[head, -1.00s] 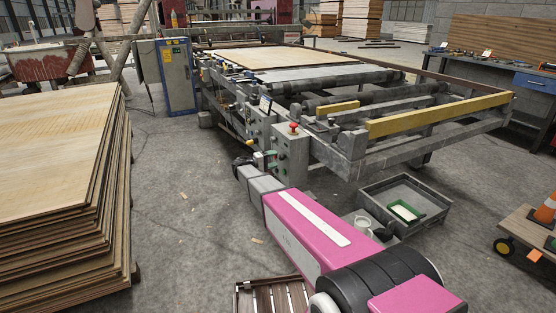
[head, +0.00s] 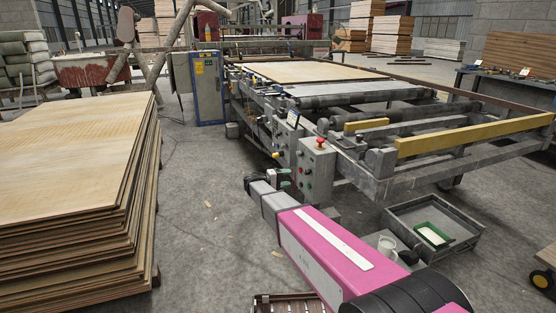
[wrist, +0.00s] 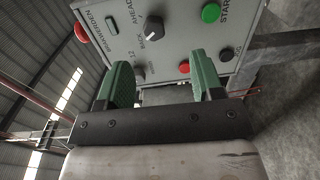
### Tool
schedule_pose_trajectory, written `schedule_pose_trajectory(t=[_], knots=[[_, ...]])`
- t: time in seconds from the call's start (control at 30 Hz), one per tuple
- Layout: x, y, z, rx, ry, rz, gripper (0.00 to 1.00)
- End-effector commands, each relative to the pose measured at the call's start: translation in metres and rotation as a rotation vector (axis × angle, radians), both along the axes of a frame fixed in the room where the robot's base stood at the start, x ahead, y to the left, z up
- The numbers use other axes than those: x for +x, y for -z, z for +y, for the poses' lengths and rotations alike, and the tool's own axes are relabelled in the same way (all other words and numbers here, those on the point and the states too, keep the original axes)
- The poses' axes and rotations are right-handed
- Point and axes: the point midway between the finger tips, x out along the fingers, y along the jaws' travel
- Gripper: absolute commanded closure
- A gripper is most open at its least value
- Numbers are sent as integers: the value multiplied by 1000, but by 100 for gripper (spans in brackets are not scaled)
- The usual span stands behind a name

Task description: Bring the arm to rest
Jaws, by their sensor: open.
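My pink and grey arm reaches from the bottom of the head view to the grey control box (head: 317,172) on the machine's near corner. My gripper (head: 287,179) is at the left of that box, with its green fingers toward it. In the wrist view my gripper (wrist: 163,82) has its two green fingers spread apart with nothing held between them. The box's panel (wrist: 172,42) lies beyond the fingertips, with a black selector knob, red buttons and a green START button. Whether the fingertips touch the panel is unclear.
A tall veneer stack (head: 75,170) stands at left. The roller machine (head: 360,110) with a yellow bar fills the right. A grey bin (head: 440,222) with a green tray sits on the floor below it. The grey floor (head: 205,230) between stack and machine is mostly clear.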

Motion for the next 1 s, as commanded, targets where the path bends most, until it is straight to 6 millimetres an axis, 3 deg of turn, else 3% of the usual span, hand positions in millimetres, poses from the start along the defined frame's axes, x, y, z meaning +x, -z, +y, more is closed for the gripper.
schedule_pose_trajectory(t=[0.17, 0.3, 0.5, 0.7, 0.8, 1.0], knots=[[-51, 18, -46, 182, 59, 85, 39], [-106, 40, -82, 398, 116, 165, 39], [-193, 66, -112, 762, 186, 246, 39], [-274, 75, -112, 1136, 233, 262, 39], [-303, 73, -106, 1295, 245, 248, 39], [-331, 67, -95, 1485, 255, 215, 39]])
